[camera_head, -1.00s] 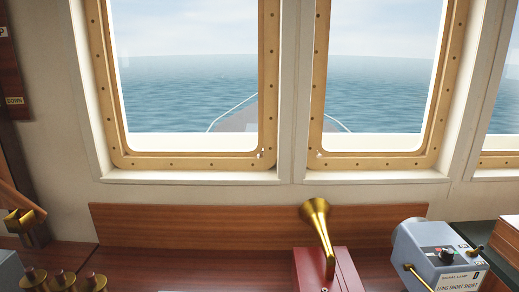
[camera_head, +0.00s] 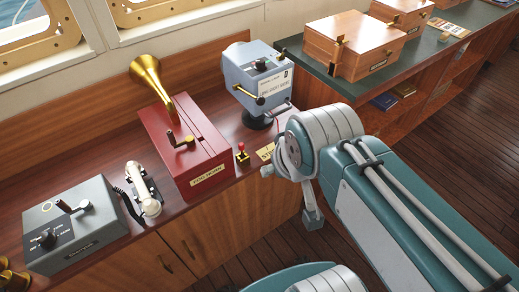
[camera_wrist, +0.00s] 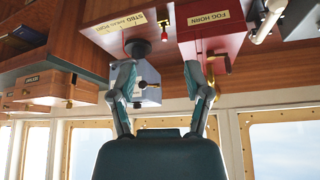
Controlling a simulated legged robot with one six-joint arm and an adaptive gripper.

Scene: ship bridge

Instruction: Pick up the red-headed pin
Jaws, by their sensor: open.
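The red-headed pin (camera_head: 242,152) is small, with a red knob on a brass base. It stands on the wooden console between the red fog horn box (camera_head: 185,145) and a paper label.
A blue-grey signal lamp (camera_head: 258,80) stands behind the pin. A brass horn (camera_head: 150,78) rises from the fog horn box. A white handset (camera_head: 145,190) and a grey control box (camera_head: 70,232) are at left. Wooden boxes (camera_head: 340,45) stand on the green-topped counter (camera_head: 310,68).

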